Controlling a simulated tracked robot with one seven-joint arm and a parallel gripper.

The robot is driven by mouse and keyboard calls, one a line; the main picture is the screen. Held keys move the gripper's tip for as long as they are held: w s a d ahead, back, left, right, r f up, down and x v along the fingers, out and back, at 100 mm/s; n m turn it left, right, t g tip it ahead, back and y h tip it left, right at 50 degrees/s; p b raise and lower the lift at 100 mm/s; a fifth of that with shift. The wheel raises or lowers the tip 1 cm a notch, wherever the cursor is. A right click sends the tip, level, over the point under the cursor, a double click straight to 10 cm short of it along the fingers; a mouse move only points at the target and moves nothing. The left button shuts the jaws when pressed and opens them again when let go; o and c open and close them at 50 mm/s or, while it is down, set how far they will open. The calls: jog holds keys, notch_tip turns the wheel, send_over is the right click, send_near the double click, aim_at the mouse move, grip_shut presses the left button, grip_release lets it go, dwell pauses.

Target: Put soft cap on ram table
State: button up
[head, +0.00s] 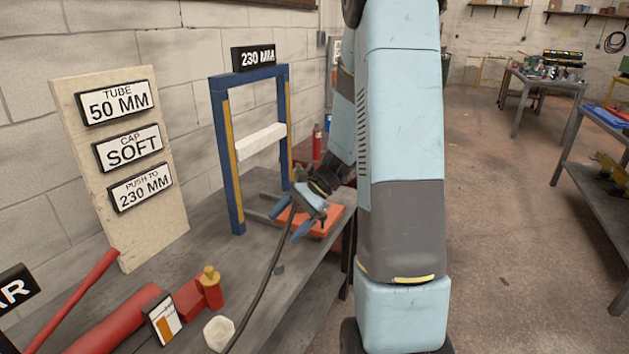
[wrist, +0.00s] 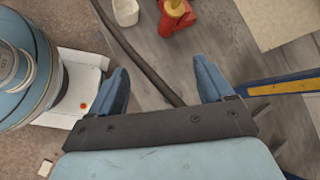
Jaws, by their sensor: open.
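A small off-white rounded piece (head: 219,333), which looks like the soft cap, lies at the front edge of the bench in the head view. It also shows at the top of the wrist view (wrist: 126,11). An orange plate (head: 327,219), which looks like the ram table, lies at the foot of the blue press frame (head: 219,160). My gripper (head: 292,219) is open and empty above the bench, in front of the orange plate and partly covering it. In the wrist view its two blue fingers (wrist: 161,78) stand wide apart with only a dark hose and bench behind them.
A red pump with a yellow knob (head: 210,287), a striped card (head: 163,318) and red tubes (head: 115,325) lie on the near bench. A sign board (head: 148,225) reads tube 50 mm, cap soft, push to 230 mm. A dark hose (head: 265,275) crosses the bench.

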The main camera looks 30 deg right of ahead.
jog(key=s+a+r+n+t+h, duration=0.1)
jog(key=s+r+n+h, duration=0.3)
jog(key=s+r, duration=0.5)
jog(key=s+a+r+n+t+h, duration=0.1)
jog(key=s+r+n+t+h, duration=0.3)
jog(key=s+r+n, duration=0.5)
notch_tip(320, 180, up, 4)
jog(key=shift+s+a+f+h, duration=0.1)
jog(key=shift+s+a+h, duration=0.15)
jog(key=shift+s+h, duration=0.5)
